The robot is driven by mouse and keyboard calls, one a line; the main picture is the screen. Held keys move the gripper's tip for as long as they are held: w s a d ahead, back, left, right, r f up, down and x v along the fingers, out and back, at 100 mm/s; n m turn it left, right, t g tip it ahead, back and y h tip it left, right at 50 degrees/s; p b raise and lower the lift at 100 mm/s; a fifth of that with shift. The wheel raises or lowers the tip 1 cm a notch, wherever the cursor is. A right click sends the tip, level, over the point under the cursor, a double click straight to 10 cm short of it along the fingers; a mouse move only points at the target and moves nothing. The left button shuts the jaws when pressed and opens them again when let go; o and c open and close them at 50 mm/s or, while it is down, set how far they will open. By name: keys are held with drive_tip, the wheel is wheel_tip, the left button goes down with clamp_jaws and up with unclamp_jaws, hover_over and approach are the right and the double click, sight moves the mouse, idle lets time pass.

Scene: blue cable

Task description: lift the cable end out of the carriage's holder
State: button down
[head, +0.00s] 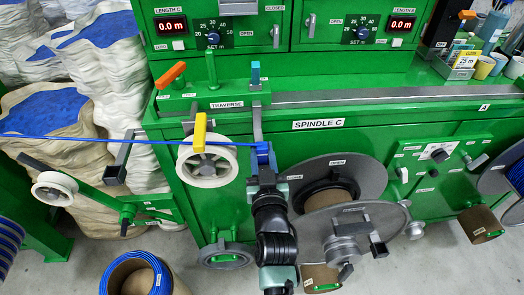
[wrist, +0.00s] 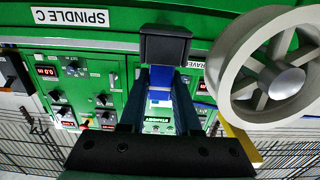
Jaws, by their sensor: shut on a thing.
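The blue cable (head: 90,138) comes in from the left edge in the head view and passes over the white grooved wheel (head: 190,170). It ends at the carriage's grey holder (head: 258,128), which hangs below the traverse rail. My gripper (head: 263,160) is upright just below the holder, its jaws shut around the cable end there. In the wrist view my gripper (wrist: 160,100) has its two dark fingers close together with a blue piece between them. The dark block of the holder (wrist: 165,45) is right at the fingertips. The cable end itself is mostly hidden by the fingers.
The white wheel (wrist: 268,75) is close beside my gripper in the wrist view. A grey spool flange (head: 345,180) and a second flange with a crank (head: 345,235) stand just right of my arm. The green cabinet front (head: 290,150) is behind.

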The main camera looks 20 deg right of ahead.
sight(262, 147)
drive_tip(key=shift+r+p, duration=0.85)
drive_tip(key=shift+r, duration=0.15)
idle(1.5)
drive_tip(key=shift+r+p, duration=2.5)
drive_tip(key=shift+r, duration=0.3)
drive_tip(key=shift+f, duration=0.1)
